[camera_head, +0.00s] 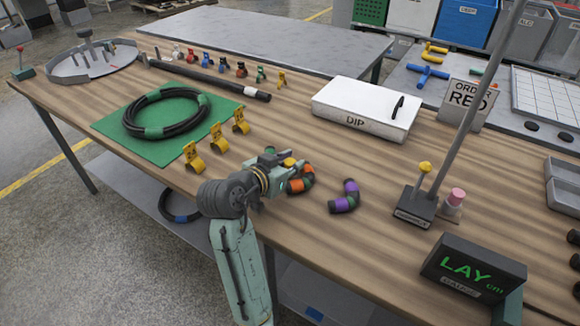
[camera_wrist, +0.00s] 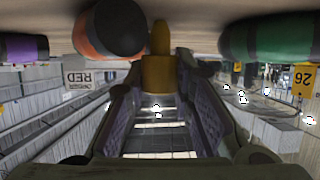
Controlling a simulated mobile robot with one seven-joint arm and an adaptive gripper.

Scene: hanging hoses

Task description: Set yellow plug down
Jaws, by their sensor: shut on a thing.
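My gripper (camera_head: 284,173) is over the front part of the wooden table (camera_head: 300,130), shut on the yellow plug (camera_head: 290,162). In the wrist view the yellow plug (camera_wrist: 158,72) sits between the fingertips (camera_wrist: 160,72), its narrow nose pointing away from my palm, towards the wooden surface. I cannot tell whether the plug touches the table. In the head view only a little yellow shows, the rest hidden by my gripper.
An orange-and-black elbow (camera_head: 306,172) lies right beside my gripper, and a purple elbow (camera_head: 345,198) lies further right. Yellow clips (camera_head: 216,137) stand to the left, near a green mat (camera_head: 112,124) with a coiled hose (camera_head: 165,130). Bare wood lies behind my gripper.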

